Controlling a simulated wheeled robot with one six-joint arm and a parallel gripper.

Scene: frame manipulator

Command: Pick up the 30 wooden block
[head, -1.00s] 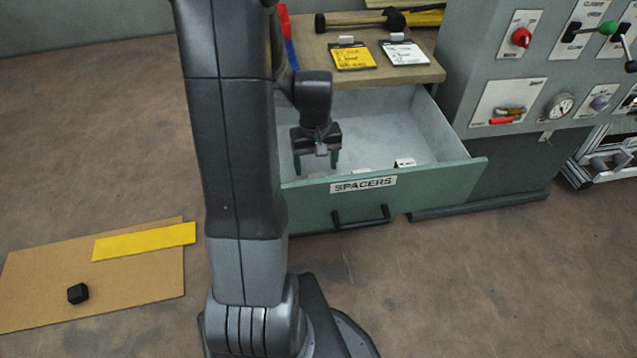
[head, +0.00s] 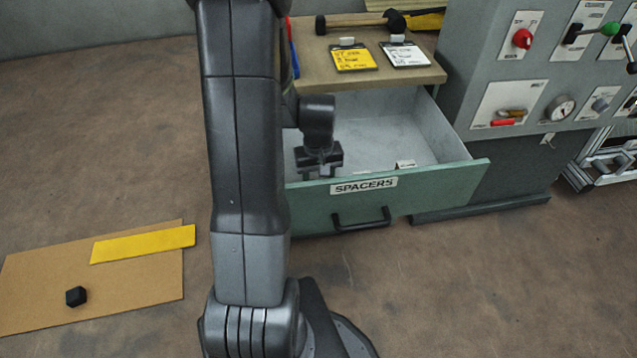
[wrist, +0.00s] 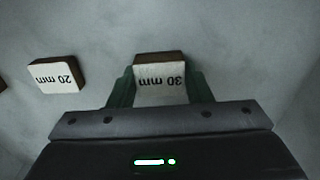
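The 30 mm wooden block (wrist: 160,78) has a white top with upside-down lettering and brown sides. It lies in the open drawer (head: 392,193) labelled SPACERS. In the wrist view my gripper (wrist: 160,88) has its green fingers on both sides of the block. The fingers look spread around it, and whether they press on it is hard to tell. In the head view my gripper (head: 319,170) is low inside the drawer, with its fingertips hidden behind the drawer front.
A 20 mm block (wrist: 57,75) lies to the left in the wrist view, with another block's edge beyond it. A white-topped block (head: 405,164) shows at the drawer's right. The drawer walls surround my gripper. A workbench top (head: 365,75) stands behind, with a control panel at right.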

